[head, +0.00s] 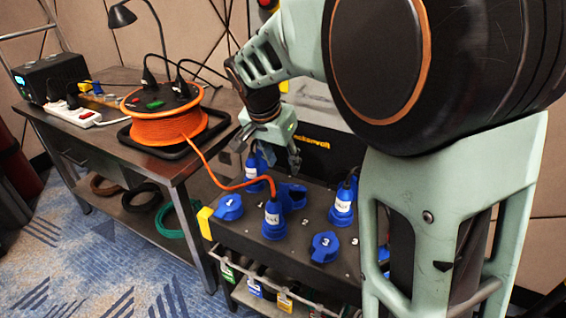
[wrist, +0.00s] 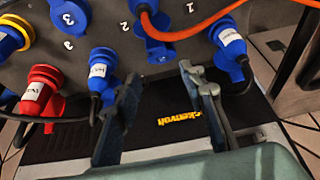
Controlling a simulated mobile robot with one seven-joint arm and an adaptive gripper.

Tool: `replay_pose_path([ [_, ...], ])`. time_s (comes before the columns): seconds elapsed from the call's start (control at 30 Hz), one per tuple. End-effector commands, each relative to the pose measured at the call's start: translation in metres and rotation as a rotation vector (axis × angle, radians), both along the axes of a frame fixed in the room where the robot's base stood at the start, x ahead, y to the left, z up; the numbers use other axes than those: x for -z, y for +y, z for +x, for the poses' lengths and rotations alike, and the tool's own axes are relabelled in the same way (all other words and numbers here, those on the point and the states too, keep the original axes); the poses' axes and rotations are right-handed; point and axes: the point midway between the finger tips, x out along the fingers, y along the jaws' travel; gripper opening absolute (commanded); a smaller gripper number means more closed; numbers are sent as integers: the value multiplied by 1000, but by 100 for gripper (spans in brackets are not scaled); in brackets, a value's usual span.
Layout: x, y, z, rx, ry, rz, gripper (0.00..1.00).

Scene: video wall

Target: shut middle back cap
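The middle back socket (head: 293,196) is blue and sits in the back row of the dark box's top, partly hidden behind a front plug in the head view. In the wrist view, the middle back socket (wrist: 158,50) lies beyond my fingertips; I cannot tell clearly how far its cap is raised. My gripper (head: 273,158) hangs above the back of the box with its fingers apart. In the wrist view, my gripper (wrist: 167,88) is empty, with nothing between its fingers.
Blue plugs stand on both sides, at back left (head: 255,166) and back right (head: 342,208). A front plug (head: 272,220) carries an orange cable. Blue caps 1 (head: 229,207) and 3 (head: 324,247) are in front. An orange cable reel (head: 167,128) stands on the left table.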

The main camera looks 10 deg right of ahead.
Motion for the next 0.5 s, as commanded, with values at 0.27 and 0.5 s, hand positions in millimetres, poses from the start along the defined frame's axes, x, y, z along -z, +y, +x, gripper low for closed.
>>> replay_pose_path([
  [0.27, -3, -2, 1, 2, 4, 0, 23],
  [0.5, -26, -13, 14, 5, 48, 6, 0],
])
